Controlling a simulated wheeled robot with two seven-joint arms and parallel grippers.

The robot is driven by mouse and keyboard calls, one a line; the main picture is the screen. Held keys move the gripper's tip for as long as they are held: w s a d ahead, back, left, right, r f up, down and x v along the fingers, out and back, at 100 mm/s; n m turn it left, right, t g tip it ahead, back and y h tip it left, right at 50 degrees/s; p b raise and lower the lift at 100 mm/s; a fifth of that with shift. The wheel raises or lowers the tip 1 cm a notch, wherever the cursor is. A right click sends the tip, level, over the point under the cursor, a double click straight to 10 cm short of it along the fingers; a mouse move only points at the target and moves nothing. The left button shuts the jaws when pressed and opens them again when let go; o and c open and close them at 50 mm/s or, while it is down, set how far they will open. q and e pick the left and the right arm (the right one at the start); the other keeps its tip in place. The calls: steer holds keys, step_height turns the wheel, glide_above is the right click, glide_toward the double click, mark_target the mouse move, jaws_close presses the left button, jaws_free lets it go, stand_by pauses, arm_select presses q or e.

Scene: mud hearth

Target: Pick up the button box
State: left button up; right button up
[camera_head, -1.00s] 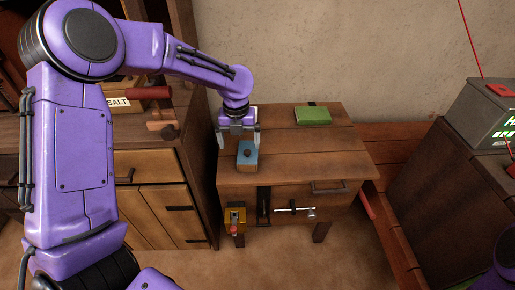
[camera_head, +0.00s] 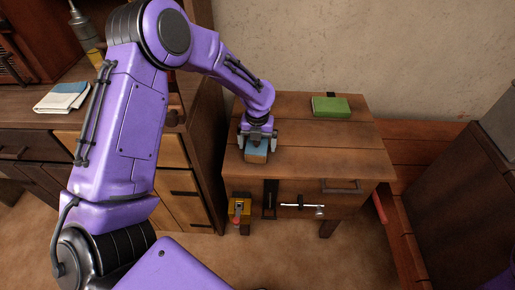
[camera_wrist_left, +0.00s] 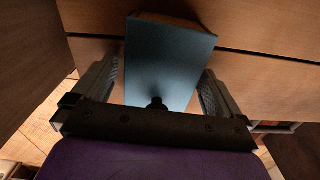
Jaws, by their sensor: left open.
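The button box is a small blue box with a dark knob and a brownish side. In the head view the button box (camera_head: 257,150) lies on the small wooden table near its left front part. My left gripper (camera_head: 257,139) is right over it, pointing down, and hides part of it. In the left wrist view the button box (camera_wrist_left: 165,60) lies between the two open fingers of my left gripper (camera_wrist_left: 160,88), with its dark knob close to the gripper's palm. I cannot tell whether the fingers touch its sides. My right gripper is not seen.
The wooden table (camera_head: 330,155) is mostly clear around the box. A green book-like object (camera_head: 331,106) lies at its back. A yellow vise-like tool (camera_head: 240,212) is at its front left. Wooden cabinets (camera_head: 190,160) stand close on the left.

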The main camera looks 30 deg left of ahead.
arm_select(q)
steer(key=c, duration=1.1)
